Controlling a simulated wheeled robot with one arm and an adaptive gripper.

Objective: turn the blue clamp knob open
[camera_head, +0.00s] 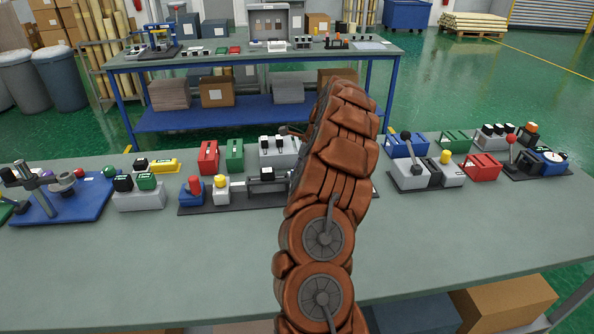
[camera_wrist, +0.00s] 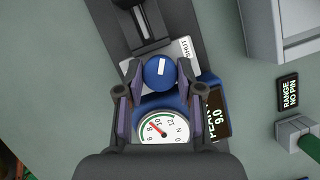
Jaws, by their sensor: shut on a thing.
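The blue clamp knob (camera_wrist: 160,73) shows in the wrist view, seen from above, with a short white mark running up and down the picture. My gripper (camera_wrist: 158,80) is shut on it, one finger at its left and one at its right. A pale plate (camera_wrist: 187,50) with the word SHUT is partly visible at the knob's upper right. Just below the knob is a round dial gauge (camera_wrist: 164,128) with a red needle. In the head view my arm hides the knob and my gripper.
A dark fixture (camera_head: 268,186) runs behind my arm on the grey bench (camera_head: 180,275). A blue housing with a PEAK readout (camera_wrist: 214,113) sits right of the gauge. Other stations crowd both sides, including a red-knobbed lever (camera_head: 511,140). The bench's front strip is clear.

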